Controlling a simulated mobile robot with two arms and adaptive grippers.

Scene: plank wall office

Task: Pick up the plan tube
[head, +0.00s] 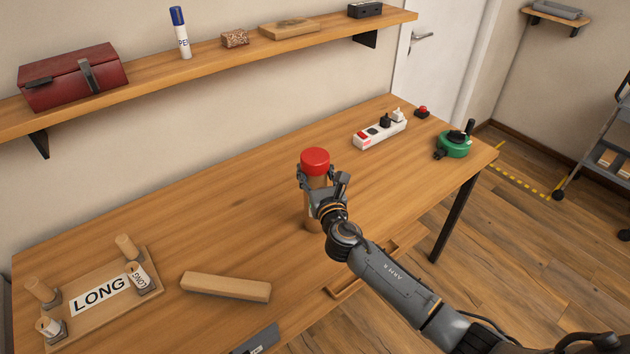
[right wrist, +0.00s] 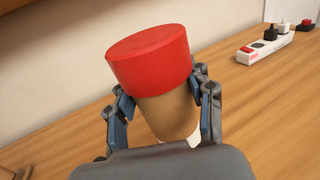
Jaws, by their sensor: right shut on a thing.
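The plan tube (head: 313,187) is a brown cardboard tube with a red cap (head: 315,161). It stands upright, or nearly so, around the middle of the wooden desk. My right gripper (head: 323,185) is shut on its upper body, just below the cap. In the right wrist view the tube (right wrist: 168,115) sits between both fingers, with the red cap (right wrist: 148,57) above them. The gripper and wrist hide part of the tube in the head view. I cannot tell whether its base touches the desk. My left gripper is not in view.
A board marked LONG (head: 100,290) with several pegs and a wooden block (head: 226,287) lie at the left of the desk. A power strip (head: 380,129), a green round device (head: 453,145) and a red button (head: 422,112) are at the right. A wall shelf (head: 220,60) runs behind.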

